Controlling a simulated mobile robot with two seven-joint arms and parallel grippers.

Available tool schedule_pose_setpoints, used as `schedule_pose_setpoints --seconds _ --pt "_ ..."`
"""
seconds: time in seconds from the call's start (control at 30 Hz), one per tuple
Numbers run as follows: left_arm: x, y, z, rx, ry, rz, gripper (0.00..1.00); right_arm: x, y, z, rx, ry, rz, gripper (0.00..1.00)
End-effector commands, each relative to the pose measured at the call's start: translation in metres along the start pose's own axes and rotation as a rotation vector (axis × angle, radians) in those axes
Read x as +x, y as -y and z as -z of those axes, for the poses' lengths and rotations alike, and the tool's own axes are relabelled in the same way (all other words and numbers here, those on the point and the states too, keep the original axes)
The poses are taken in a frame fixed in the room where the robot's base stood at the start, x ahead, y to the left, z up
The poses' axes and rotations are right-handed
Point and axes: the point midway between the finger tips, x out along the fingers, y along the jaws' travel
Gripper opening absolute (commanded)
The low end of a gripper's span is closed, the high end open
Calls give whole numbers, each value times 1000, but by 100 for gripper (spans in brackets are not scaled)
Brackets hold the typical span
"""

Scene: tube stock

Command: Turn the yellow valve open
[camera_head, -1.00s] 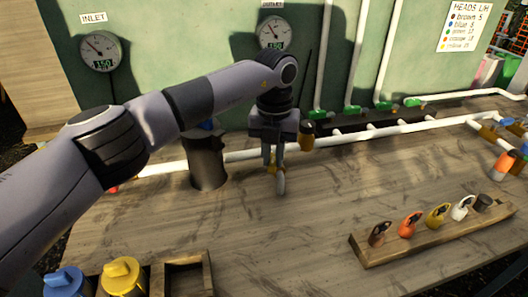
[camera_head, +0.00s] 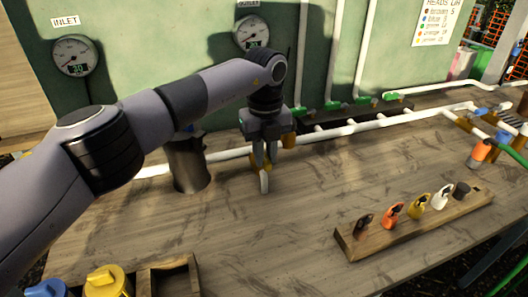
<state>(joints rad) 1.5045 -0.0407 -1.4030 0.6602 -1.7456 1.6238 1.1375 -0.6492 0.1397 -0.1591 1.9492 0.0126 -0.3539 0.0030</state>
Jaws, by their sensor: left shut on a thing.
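The yellow valve (camera_head: 255,162) sits on the white pipe along the back of the table, mostly hidden behind my fingers. My left gripper (camera_head: 265,168) comes down over it from above and is shut on it. The fingers point down, and a pale tip shows below them. I cannot make out the valve handle's angle. My right gripper is not in view.
The inlet gauge (camera_head: 75,56) on the green wall shows 30. A dark grey cylinder (camera_head: 190,165) stands left of the gripper. A wooden rack (camera_head: 360,250) holds several coloured heads. The mid-table is clear.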

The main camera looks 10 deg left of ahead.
Motion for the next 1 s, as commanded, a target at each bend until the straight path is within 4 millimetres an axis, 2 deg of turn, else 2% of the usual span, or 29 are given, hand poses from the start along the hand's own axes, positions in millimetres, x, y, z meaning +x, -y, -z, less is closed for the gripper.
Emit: schedule_pose_setpoints --seconds 0.27,0.3,0.33,0.37,0.67,0.77,1.0 --pt "-3 1 -3 -8 9 7 0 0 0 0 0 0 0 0" --pt "-4 0 -3 -8 9 7 32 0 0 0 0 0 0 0" --pt "-3 0 -3 -7 9 7 42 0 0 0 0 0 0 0" --pt "-3 0 -3 -7 8 6 45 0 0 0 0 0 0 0" --pt "-3 0 -1 -3 4 3 45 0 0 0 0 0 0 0" --pt "-12 1 -2 -3 5 5 45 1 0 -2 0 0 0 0" --pt "-51 0 -2 -5 7 6 45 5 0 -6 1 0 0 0"
